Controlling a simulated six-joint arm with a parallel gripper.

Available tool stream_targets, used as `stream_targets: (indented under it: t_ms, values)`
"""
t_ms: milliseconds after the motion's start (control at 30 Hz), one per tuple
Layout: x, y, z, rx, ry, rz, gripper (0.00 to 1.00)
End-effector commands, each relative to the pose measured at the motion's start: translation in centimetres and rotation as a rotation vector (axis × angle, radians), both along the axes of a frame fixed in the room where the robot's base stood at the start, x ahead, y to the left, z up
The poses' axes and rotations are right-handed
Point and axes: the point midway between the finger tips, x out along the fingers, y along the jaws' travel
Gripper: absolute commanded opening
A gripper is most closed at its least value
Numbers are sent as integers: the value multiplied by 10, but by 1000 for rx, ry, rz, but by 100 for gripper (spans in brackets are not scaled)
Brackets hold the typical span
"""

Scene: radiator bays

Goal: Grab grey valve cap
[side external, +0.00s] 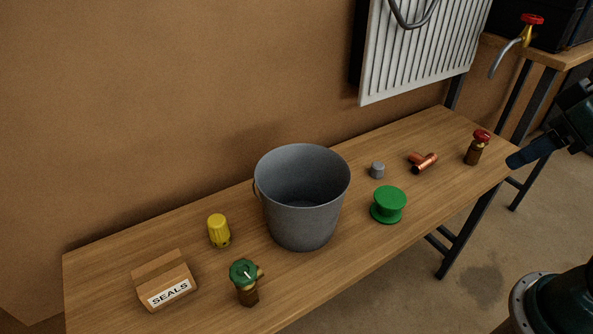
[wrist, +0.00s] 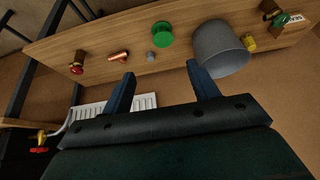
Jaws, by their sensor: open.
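The grey valve cap (side external: 377,170) is a small grey cylinder standing on the wooden bench, between the bucket and the copper fitting. In the wrist view the cap (wrist: 151,57) lies beyond my fingertips, roughly midway between them across the picture. My gripper (wrist: 157,70) is open and empty, with its two blue fingers spread wide. In the side view a blue finger (side external: 530,152) of it shows at the right, past the bench's right end and well apart from the cap.
On the bench (side external: 350,275) stand a grey bucket (side external: 303,220), a green spool (side external: 388,205), a copper fitting (side external: 423,162), a red-handled valve (side external: 477,147), a yellow cap (side external: 218,231), a green-handled valve (side external: 245,282) and a SEALS box (side external: 164,280). A white radiator (side external: 420,45) hangs behind.

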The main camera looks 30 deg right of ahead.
Motion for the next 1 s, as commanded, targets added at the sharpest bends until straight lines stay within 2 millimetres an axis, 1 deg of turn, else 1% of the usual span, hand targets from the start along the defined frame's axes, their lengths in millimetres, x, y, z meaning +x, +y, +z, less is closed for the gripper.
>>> stream_targets:
  t_ms: [167,367,567,700,833,1000]
  values:
    - [2,0,1,-3,2,5,60]
    - [16,0,5,-20,22,46,60]
    - [47,-2,10,-53,57,135,60]
    - [75,-5,11,-77,86,213,60]
    - [101,-9,8,-94,110,286,60]
    - [135,-17,1,-111,138,384,60]
